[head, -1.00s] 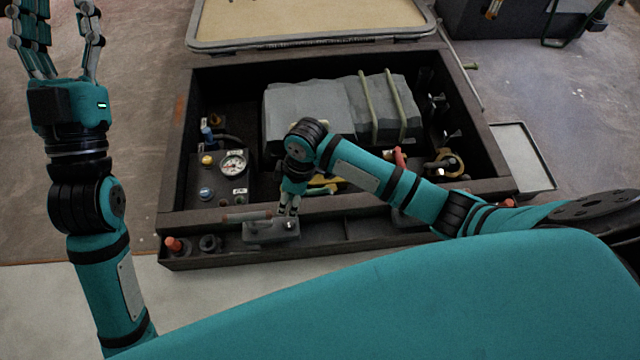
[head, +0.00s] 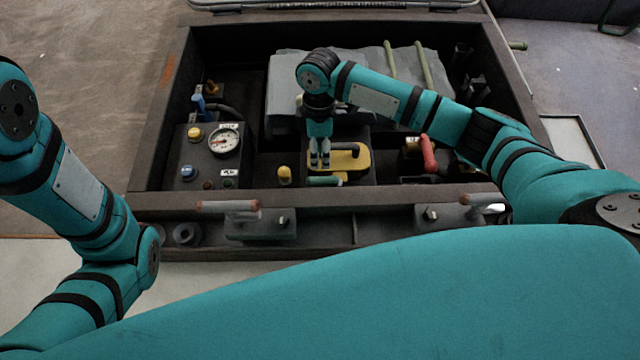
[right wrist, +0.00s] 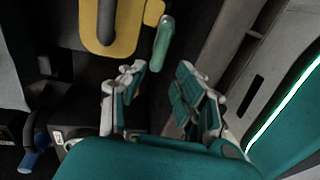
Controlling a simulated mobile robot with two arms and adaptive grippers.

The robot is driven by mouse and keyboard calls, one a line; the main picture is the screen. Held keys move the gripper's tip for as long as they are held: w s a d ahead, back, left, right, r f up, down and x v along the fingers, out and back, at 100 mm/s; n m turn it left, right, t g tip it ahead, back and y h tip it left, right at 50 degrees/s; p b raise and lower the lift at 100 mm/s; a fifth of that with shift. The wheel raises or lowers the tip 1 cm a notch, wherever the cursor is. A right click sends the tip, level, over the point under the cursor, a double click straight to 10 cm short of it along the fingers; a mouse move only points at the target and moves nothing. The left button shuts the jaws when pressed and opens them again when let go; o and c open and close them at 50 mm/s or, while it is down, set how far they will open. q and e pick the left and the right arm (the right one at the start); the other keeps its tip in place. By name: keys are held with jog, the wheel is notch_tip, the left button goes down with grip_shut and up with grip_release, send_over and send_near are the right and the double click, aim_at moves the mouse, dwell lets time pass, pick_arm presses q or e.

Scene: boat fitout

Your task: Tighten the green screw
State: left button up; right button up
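The green screw, a small green bar-shaped handle (head: 323,181), lies at the front of the box interior, just below the yellow piece. It also shows in the right wrist view (right wrist: 163,43), beside the yellow piece. My right gripper (head: 320,164) points down just above it in the head view. In the right wrist view my right gripper (right wrist: 160,88) has its fingers spread with nothing between them; the green handle is ahead of the fingertips, apart from them. My left arm shows at the left, but its gripper is out of view.
A yellow plate with a dark handle (head: 348,158) adjoins the green screw. A gauge (head: 223,140), yellow knob (head: 284,174) and red handle (head: 429,155) stand nearby. The box's front wall (head: 380,196) and grey latches (head: 260,222) lie in front.

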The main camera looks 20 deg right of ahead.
aim_at(320, 178)
jog(key=f+b, duration=0.2)
jog(key=f, duration=0.1)
jog(key=s+f+b, duration=0.1)
jog(key=f+b, duration=0.1)
jog(key=f, duration=0.1)
jog(key=s+f+b, duration=0.1)
jog(key=f+b, duration=0.1)
jog(key=f, duration=0.2)
jog(key=shift+a, duration=0.25)
grip_shut()
